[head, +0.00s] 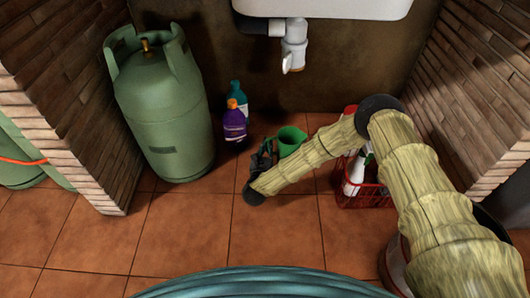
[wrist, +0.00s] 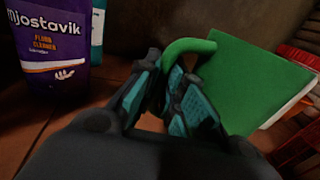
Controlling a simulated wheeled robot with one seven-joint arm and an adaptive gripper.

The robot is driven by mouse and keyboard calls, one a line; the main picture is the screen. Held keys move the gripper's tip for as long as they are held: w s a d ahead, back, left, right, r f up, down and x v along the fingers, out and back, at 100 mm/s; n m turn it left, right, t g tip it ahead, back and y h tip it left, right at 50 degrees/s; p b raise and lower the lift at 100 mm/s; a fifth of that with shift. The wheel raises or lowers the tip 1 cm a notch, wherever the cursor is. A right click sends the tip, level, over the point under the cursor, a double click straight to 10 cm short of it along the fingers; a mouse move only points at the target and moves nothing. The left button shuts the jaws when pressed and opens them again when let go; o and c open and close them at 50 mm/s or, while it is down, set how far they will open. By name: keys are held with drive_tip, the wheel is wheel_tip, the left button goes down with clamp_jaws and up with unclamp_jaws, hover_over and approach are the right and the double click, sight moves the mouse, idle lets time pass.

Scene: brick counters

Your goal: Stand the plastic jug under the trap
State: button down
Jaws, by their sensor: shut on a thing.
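The green plastic jug (head: 291,139) is low in the cabinet bay, below the trap in the head view. Its green body (wrist: 240,80) and curved handle (wrist: 188,47) fill the middle and right of the wrist view. My gripper (head: 263,160) is at the jug's left side, its fingers (wrist: 172,95) shut on the handle. The jug's base is partly hidden by my arm, so I cannot tell whether it touches the floor. The white trap (head: 294,52) hangs under the sink at the back wall.
A purple floor-cleaner bottle (head: 234,121) and a teal bottle (head: 238,93) stand left of the jug. A green gas cylinder (head: 160,105) stands further left. A red crate (head: 362,199) with bottles is at right, partly behind my arm. Brick walls flank the bay.

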drive_tip(key=shift+w+a+f+b, duration=0.25)
drive_tip(key=shift+w+f+b, duration=0.4)
drive_tip(key=shift+f+b, duration=0.35)
drive_tip(key=shift+w+a+f+b, duration=0.25)
drive_tip(key=shift+w+f+b, duration=0.45)
drive_tip(key=shift+b, duration=0.4)
drive_tip(key=shift+s+f, duration=0.1)
drive_tip(key=shift+f, duration=0.2)
drive_tip(key=c, duration=1.5)
unclamp_jaws()
drive_tip(key=shift+c, duration=0.2)
drive_tip(key=shift+r, duration=0.15)
drive_tip(key=shift+s+r+p, duration=0.1)
drive_tip(key=shift+s+p, duration=0.15)
drive_tip(key=shift+p, duration=0.05)
drive_tip(key=s+p, duration=0.2)
drive_tip(key=s, duration=0.1)
drive_tip(key=s+a+p, duration=0.1)
drive_tip(key=s+p, duration=0.1)
drive_tip(key=s, duration=0.1)
drive_tip(key=s+a+p, duration=0.1)
drive_tip(key=s+p, duration=0.1)
drive_tip(key=s, duration=0.2)
drive_tip(key=shift+s+a, duration=0.1)
drive_tip(key=shift+s+a+p, duration=0.1)
drive_tip(key=shift+s+p, duration=0.25)
drive_tip(key=shift+s, duration=0.2)
